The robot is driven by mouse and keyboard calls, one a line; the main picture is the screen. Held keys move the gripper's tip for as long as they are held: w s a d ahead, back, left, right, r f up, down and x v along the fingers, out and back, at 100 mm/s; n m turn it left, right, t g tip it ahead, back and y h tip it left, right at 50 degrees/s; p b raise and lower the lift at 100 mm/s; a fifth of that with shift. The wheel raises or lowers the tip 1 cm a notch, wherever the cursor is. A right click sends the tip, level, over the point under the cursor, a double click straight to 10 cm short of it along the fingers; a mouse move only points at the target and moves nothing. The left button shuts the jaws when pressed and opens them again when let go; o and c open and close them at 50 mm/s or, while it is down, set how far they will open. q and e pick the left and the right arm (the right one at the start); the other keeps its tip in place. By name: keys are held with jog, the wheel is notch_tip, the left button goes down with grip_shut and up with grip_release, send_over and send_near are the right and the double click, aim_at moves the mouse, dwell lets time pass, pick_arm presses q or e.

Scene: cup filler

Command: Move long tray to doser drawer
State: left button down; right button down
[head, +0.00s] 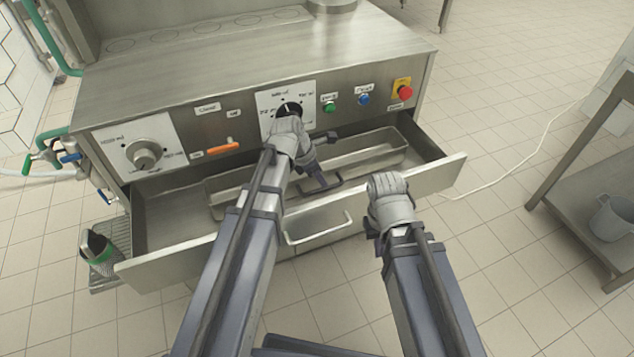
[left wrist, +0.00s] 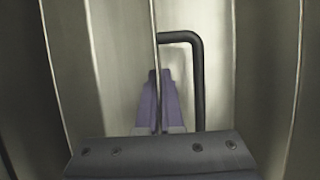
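The long tray (head: 368,161) is a shallow metal tray with a black handle (head: 335,184) on its near side. It is inside the open metal drawer (head: 170,224); I cannot tell whether it touches the bottom. My left gripper (head: 322,180) reaches down to the tray beside the handle. In the left wrist view its purple fingers (left wrist: 159,100) are close together on either side of the tray's thin wall, next to the black handle (left wrist: 199,75). My right gripper (head: 374,236) is in front of the drawer front, apart from the tray, and its fingers are mostly hidden.
The machine front above the drawer has knobs, an orange lever (head: 223,146) and a red stop button (head: 404,92). A green-banded cup (head: 101,259) stands on a grate at left. A metal shelf with a bucket (head: 612,217) is at right.

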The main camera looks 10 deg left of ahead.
pick_arm(q)
jog(key=shift+f, duration=0.1)
dwell(0.3)
jog(key=shift+f, duration=0.15)
jog(key=c, duration=1.1)
grip_release()
jog(key=shift+o, duration=0.2)
jog(key=shift+p+v, duration=0.75)
jog(key=shift+v, duration=0.15)
jog(key=p+v, duration=0.9)
jog(key=v, duration=0.1)
jog(key=shift+r+p, duration=0.35)
